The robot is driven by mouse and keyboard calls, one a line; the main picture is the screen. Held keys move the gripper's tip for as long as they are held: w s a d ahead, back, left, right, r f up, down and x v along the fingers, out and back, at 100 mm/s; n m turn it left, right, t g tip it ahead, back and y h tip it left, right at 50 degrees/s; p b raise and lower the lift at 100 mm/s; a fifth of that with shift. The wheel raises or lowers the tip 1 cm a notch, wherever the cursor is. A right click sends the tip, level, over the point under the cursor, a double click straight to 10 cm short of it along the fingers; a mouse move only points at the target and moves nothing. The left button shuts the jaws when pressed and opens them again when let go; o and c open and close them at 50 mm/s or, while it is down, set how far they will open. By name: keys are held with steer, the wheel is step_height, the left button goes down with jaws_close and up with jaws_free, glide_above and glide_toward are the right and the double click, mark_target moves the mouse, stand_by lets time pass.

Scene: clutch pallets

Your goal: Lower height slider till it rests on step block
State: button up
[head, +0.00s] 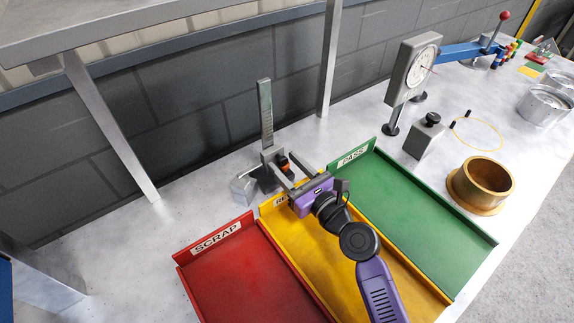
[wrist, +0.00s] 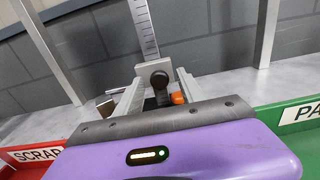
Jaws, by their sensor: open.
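The height gauge stands upright behind the yellow tray, with a graduated grey column (head: 265,110). Its slider (head: 270,154) sits low on the column; the wrist view shows it as a dark part with a round knob (wrist: 160,79) and an orange piece (wrist: 178,98). A grey metal block, apparently the step block (head: 243,189), lies left of the gauge's base and shows in part in the wrist view (wrist: 105,107). My gripper (head: 286,163) is open, its fingers to either side of the slider area. Contact cannot be told; the slider's underside is hidden.
A red SCRAP tray (head: 180,263), a yellow tray (head: 420,284) and a green PASS tray (head: 492,242) lie in front. To the right stand a dial gauge (head: 413,68), a grey block with a black knob (head: 424,143) and a brass ring (head: 482,183). Shelf posts (head: 110,125) rise behind.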

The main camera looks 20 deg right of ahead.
steer(key=s, duration=0.3)
steer(key=s+d+b, duration=0.1)
steer(key=s, duration=0.2)
steer(key=shift+s+d+f, duration=0.1)
steer(key=shift+s+d, duration=0.1)
steer(key=shift+s, duration=0.1)
steer(key=shift+s+d, duration=0.1)
steer(key=shift+s, duration=0.45)
